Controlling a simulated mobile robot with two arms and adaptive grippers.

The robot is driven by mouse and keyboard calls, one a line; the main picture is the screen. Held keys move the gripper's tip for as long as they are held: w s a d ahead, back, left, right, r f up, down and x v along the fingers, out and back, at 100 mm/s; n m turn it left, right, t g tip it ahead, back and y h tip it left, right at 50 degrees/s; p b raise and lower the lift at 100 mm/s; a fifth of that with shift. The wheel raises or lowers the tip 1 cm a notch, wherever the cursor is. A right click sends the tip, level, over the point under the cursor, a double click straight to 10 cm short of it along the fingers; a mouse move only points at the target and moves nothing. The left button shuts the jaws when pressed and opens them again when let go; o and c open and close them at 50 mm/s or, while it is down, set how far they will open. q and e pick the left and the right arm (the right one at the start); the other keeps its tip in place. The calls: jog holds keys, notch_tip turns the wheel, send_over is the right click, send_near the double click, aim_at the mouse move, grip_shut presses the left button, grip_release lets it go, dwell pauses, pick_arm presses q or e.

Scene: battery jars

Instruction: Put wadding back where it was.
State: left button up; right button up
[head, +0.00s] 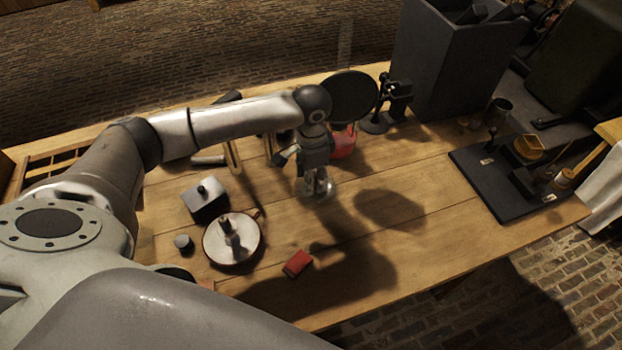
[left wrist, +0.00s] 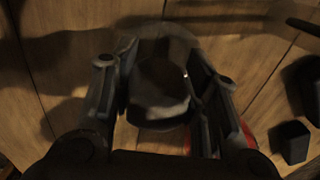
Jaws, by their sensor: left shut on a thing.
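My left gripper (head: 317,188) is above the middle of the wooden table, pointing down. Its fingers are closed on a pale, rounded, partly see-through thing (head: 322,197), which looks like glass. In the left wrist view this thing (left wrist: 160,85) sits between the two fingers, dark grey with a paler rounded outline beyond it. I cannot tell whether wadding is in it, or whether it touches the table. No wadding can be clearly made out elsewhere. My right gripper is not in view.
A white dish with a candle (head: 215,245), a lidded grey box (head: 204,205), a small tin (head: 183,244) and a red box (head: 297,263) stand nearer. A black disc (head: 351,95), a red thing (head: 343,148) and a grey bin (head: 440,70) stand behind. A black board (head: 505,200) lies right.

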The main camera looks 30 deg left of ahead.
pick_arm(q)
jog(key=shift+f, duration=0.85)
jog(key=shift+s+f, duration=0.1)
jog(key=shift+f, duration=0.1)
jog(key=shift+s+f, duration=0.35)
jog(key=shift+f, duration=0.05)
jog(key=o, duration=0.8)
jog(key=shift+o, duration=1.3)
jog(key=shift+w+f, duration=0.25)
notch_tip(320, 180, up, 14)
jog(key=shift+w+f, duration=0.1)
jog(key=shift+w, duration=0.05)
